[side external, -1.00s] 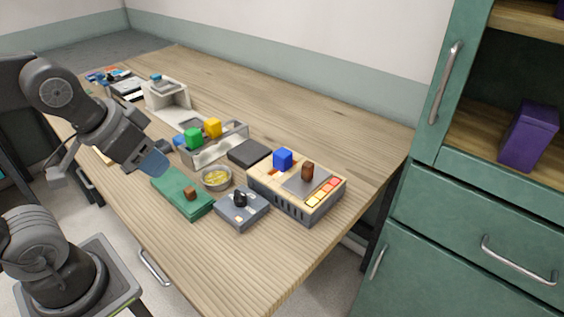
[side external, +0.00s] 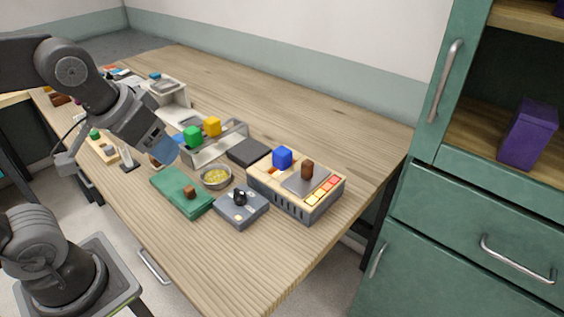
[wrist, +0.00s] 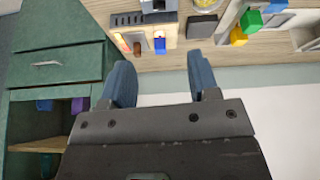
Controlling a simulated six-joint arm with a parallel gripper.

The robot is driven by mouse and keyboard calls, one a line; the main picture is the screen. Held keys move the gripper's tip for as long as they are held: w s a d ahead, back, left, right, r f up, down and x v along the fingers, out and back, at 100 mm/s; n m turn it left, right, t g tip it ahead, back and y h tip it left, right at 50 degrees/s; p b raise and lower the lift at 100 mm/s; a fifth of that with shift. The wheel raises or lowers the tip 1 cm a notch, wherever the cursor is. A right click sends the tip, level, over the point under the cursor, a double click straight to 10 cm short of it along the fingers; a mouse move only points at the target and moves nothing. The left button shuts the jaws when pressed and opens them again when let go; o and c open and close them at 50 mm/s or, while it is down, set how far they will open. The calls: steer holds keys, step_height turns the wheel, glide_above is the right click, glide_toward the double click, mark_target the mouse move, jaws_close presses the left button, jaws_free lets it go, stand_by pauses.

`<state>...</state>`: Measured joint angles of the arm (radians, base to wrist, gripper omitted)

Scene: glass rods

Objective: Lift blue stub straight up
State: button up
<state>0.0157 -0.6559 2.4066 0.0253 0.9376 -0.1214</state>
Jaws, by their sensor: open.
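The blue stub (side external: 282,158) looks like a short blue block standing on top of the beige and grey console (side external: 263,187). In the wrist view the blue stub (wrist: 159,43) shows beyond the gap between my fingers, with the console (wrist: 143,20) around it. My gripper (side external: 167,150) is at the left, above the table near the grey bin, well apart from the stub. In the wrist view my gripper (wrist: 160,76) has its two blue fingers spread with nothing between them.
A brown peg (side external: 307,169) stands on the console near the stub. A grey bin (side external: 233,139) has a green block (side external: 194,138) and a yellow block (side external: 213,127) by it. The table's far right is clear.

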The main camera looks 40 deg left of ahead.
steer(key=w+r+n+g, duration=0.2)
steer(key=w+r+n, duration=0.15)
steer(key=w, duration=0.55)
steer(key=n+g+y, duration=0.3)
steer(key=n+y, duration=0.1)
steer(key=n, duration=1)
glide_above(283, 151)
steer(key=d, duration=0.5)
step_height(283, 151, down, 12)
steer(key=shift+m, duration=0.25)
steer(key=x, duration=0.7)
steer(key=shift+w+a+f, duration=0.1)
steer(key=shift+a+f, duration=0.05)
steer(key=shift+a, duration=0.2)
steer(key=shift+a+x, duration=0.2)
steer(key=shift+x, duration=1.15)
steer(key=shift+a+x, duration=0.2)
steer(key=shift+x, duration=1.15)
steer(key=shift+s, duration=0.2)
steer(key=c, duration=0.7)
steer(key=shift+r, duration=0.25)
